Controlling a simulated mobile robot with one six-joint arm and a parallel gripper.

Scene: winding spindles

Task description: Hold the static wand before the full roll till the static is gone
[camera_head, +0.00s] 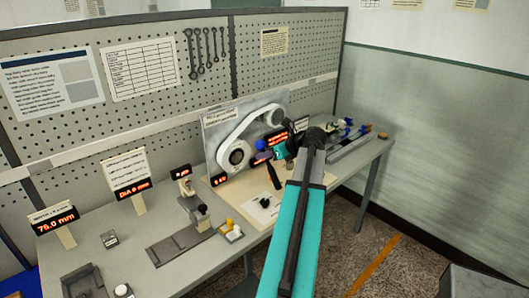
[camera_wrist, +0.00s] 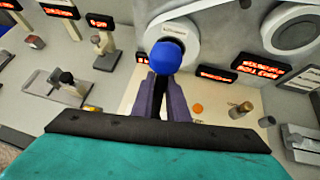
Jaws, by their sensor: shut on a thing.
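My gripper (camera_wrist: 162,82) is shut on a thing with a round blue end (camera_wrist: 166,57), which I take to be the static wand. In the head view the blue end (camera_head: 261,145) shows just beyond the fingers, in front of the winding panel (camera_head: 213,128). In the wrist view the blue end overlaps the lower part of the white left roll (camera_wrist: 172,30); the gap between them cannot be judged. That roll (camera_head: 235,156) is left of the gripper in the head view. A dark bar (camera_head: 273,177) shows below the gripper; whether it belongs to the wand is unclear.
A second roll (camera_head: 276,117) sits higher at the right, joined by a white web. Small red-lit displays (camera_head: 219,180) surround the panel. A spindle stand (camera_head: 201,217) and a yellow-and-white item (camera_head: 232,231) stand on the bench at left. A pegboard (camera_head: 150,75) closes the back.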

